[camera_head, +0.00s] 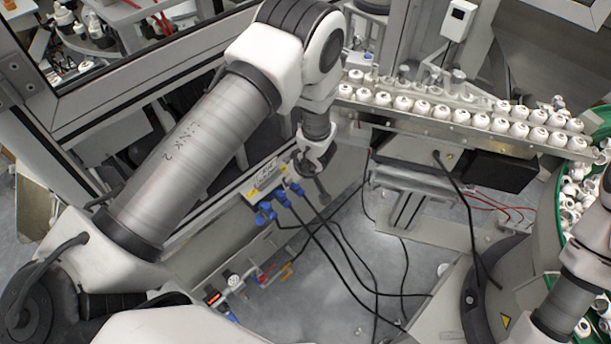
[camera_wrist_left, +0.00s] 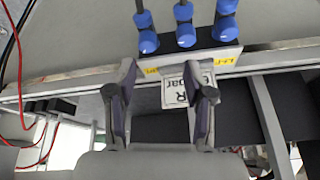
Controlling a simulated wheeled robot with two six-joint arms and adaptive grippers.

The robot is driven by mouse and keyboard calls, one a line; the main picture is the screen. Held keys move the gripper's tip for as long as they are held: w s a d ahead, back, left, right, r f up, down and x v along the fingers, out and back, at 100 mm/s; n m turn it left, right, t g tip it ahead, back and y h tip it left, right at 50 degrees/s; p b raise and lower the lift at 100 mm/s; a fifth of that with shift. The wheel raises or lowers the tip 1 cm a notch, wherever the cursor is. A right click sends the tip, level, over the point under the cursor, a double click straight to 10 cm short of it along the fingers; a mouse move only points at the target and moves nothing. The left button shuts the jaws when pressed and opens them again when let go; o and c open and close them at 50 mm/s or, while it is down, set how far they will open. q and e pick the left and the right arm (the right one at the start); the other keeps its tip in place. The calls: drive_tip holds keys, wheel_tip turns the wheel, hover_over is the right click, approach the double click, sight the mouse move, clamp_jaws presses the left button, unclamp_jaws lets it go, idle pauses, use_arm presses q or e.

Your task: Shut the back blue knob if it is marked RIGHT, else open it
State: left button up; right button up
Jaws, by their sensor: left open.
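A pale block with three blue knob-like pieces is at centre in the head view. The back piece (camera_head: 297,188) is farthest right, the middle piece (camera_head: 282,197) is beside it, and the front piece (camera_head: 265,213) is lower left. Dark hoses leave them. In the left wrist view they stand in a row (camera_wrist_left: 186,36) above two yellow labels. One label (camera_wrist_left: 225,62) is partly legible; the other (camera_wrist_left: 150,71) is partly covered by a finger and I cannot read it. My left gripper (camera_wrist_left: 163,98) is open and empty, apart from the knobs. My right gripper is out of view.
A rail (camera_head: 450,115) carrying several white caps crosses the upper right, ending at a green-rimmed bowl (camera_head: 553,215). Black hoses run over the grey floor.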

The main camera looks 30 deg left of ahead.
use_arm(q)
drive_tip(key=shift+n, duration=0.4)
drive_tip(key=w+f, duration=0.1)
drive_tip(key=f, duration=0.1)
drive_tip(key=w+a+f, duration=0.1)
drive_tip(key=f, duration=0.1)
drive_tip(key=w+f+p, duration=0.1)
drive_tip(key=f, duration=0.1)
drive_tip(key=shift+a+f, duration=0.25)
drive_tip(key=shift+a, duration=0.05)
clamp_jaws()
